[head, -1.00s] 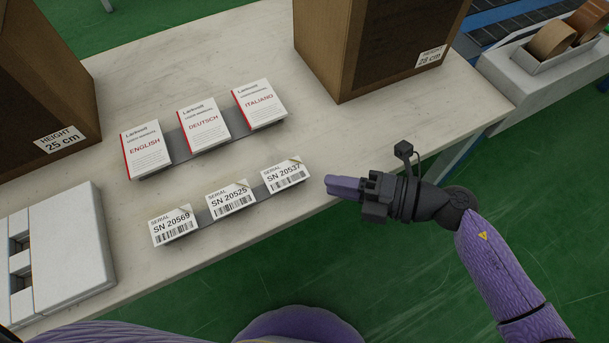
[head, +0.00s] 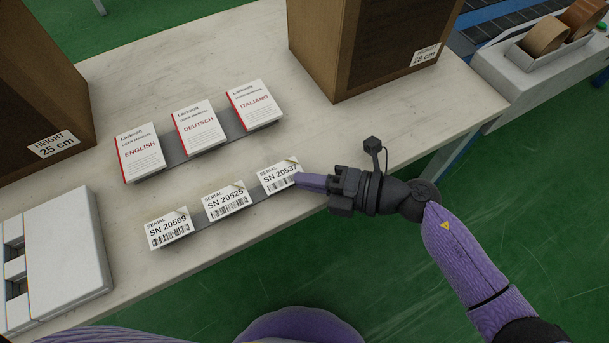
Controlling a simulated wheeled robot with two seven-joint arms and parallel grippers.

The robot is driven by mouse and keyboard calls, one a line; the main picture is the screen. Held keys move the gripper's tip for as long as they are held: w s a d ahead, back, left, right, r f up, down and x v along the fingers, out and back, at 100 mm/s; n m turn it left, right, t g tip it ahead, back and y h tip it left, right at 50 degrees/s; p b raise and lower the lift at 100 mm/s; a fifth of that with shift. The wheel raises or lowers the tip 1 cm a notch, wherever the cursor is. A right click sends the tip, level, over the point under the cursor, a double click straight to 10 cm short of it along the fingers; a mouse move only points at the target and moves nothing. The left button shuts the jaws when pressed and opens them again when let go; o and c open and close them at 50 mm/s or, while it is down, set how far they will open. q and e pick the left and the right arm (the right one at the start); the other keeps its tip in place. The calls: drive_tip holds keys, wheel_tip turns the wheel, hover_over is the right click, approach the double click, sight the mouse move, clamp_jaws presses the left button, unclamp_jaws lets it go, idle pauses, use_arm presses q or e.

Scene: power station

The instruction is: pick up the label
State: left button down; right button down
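Three white serial labels stand in a row on a grey holder (head: 200,220) near the table's front edge: SN 20569 (head: 168,229), SN 20525 (head: 225,200) and SN 20537 (head: 278,175). My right gripper (head: 300,180) comes in from the right. Its purple fingertips are at the right edge of the SN 20537 label and overlap its corner in the picture. Whether they touch it or hold it, and how far apart the fingers are, I cannot tell from this angle. My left gripper is not in view.
Three manuals, English (head: 139,152), Deutsch (head: 200,127) and Italiano (head: 254,104), stand on a rack behind the labels. Brown boxes stand at the left (head: 35,90) and back right (head: 360,45). A white box (head: 65,245) lies front left. Tape rolls (head: 545,35) sit far right.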

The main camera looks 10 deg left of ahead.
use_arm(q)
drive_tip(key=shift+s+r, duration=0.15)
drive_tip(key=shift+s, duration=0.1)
